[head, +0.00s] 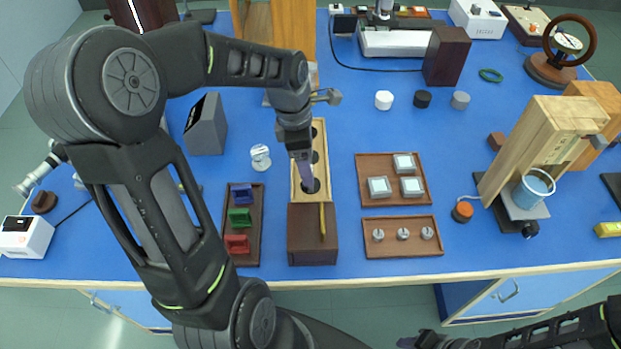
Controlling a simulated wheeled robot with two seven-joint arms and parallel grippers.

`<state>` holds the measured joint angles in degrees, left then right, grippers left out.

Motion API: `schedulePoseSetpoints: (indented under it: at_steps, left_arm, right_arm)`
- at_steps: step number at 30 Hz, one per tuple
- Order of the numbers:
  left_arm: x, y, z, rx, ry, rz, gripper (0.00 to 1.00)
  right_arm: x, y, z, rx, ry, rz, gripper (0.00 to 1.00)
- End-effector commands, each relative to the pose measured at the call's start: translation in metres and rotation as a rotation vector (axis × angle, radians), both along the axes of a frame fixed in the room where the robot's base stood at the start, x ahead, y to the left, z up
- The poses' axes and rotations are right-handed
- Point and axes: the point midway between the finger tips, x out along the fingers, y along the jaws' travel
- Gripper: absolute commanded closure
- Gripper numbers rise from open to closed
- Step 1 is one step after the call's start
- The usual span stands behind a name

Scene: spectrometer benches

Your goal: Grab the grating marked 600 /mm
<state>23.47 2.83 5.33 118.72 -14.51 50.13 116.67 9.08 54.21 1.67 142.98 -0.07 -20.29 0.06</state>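No marking "600 /mm" is readable in the head view. Three pale square pieces, possibly the gratings, lie in a brown tray (363,165) right of centre: one at the back (404,164), one at the front left (379,187) and one at the front right (411,186). My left gripper (306,186) points down over a light wooden rack with dark round holes (323,135), left of that tray. Its fingers are seen edge-on, so their opening is unclear. My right gripper (412,342) is low at the bottom edge, away from the bench top, only partly visible.
A dark box (312,250) stands before the rack. Blue (241,194), green (239,217) and red (237,244) holders sit in a tray on the left. Small metal pieces (403,234) sit in a front tray. A wooden stand with a beaker (534,188) is at right.

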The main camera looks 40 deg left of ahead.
Motion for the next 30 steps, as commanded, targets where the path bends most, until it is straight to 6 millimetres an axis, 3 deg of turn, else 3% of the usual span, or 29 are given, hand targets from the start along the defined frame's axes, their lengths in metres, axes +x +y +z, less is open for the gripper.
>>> schedulePoseSetpoints:
  at_steps: [13,30]
  left_arm:
    - [0.002,-0.008,-0.049,-0.001,0.003,0.0,0.29]
    - [0.003,-0.008,-0.051,-0.001,0.001,0.0,0.29]
  right_arm:
    - [0.0,0.0,0.01,-0.001,0.001,-0.001,0.64]
    - [-0.001,0.0,0.009,-0.001,0.001,-0.001,0.64]
